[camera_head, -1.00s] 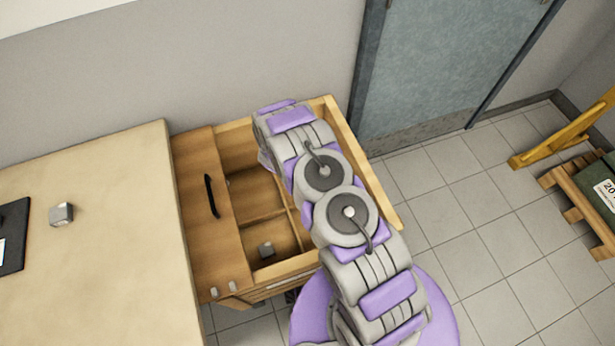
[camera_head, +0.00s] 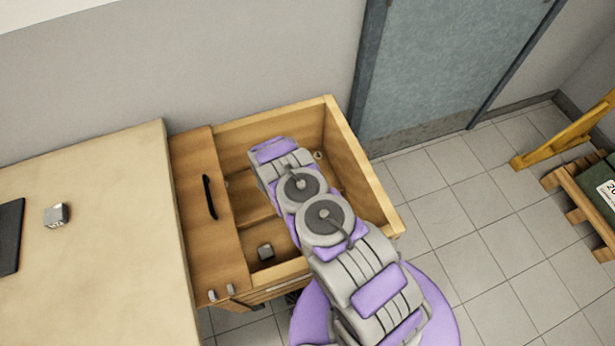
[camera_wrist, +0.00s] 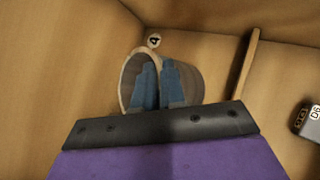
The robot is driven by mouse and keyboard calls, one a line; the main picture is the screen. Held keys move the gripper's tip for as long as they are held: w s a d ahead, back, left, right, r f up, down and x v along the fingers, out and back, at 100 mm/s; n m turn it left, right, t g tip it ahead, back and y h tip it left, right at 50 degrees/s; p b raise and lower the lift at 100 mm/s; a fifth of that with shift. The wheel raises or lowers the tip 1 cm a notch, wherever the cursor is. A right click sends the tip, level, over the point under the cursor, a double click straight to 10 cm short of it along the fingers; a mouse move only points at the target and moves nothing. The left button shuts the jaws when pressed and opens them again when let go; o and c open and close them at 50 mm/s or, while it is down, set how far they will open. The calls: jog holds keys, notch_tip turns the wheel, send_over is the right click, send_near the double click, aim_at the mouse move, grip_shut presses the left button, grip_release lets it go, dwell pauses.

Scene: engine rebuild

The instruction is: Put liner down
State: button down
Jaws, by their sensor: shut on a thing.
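The liner (camera_wrist: 190,84) is a short, hollow grey-brown cylinder with a pale rim in the wrist view. The blue fingers of my gripper (camera_wrist: 158,86) are closed on it, with the fingers showing in front of its open end. It is inside a wooden crate with compartments (camera_head: 363,160); whether it touches the floor or a wall, I cannot tell. In the head view my arm hides the gripper and the liner.
A small round marked piece (camera_wrist: 153,40) is just beyond the liner. A divider (camera_wrist: 246,66) and a marked grey block (camera_wrist: 309,121) lie to its right. The crate adjoins a table (camera_head: 100,235) bearing a small metal block (camera_head: 56,215).

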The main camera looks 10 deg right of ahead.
notch_tip(320, 180, down, 6)
jog(key=shift+r+b, duration=0.15)
jog(key=shift+b, duration=0.9)
jog(key=c, duration=1.2)
grip_release()
jog(key=shift+r, duration=0.1)
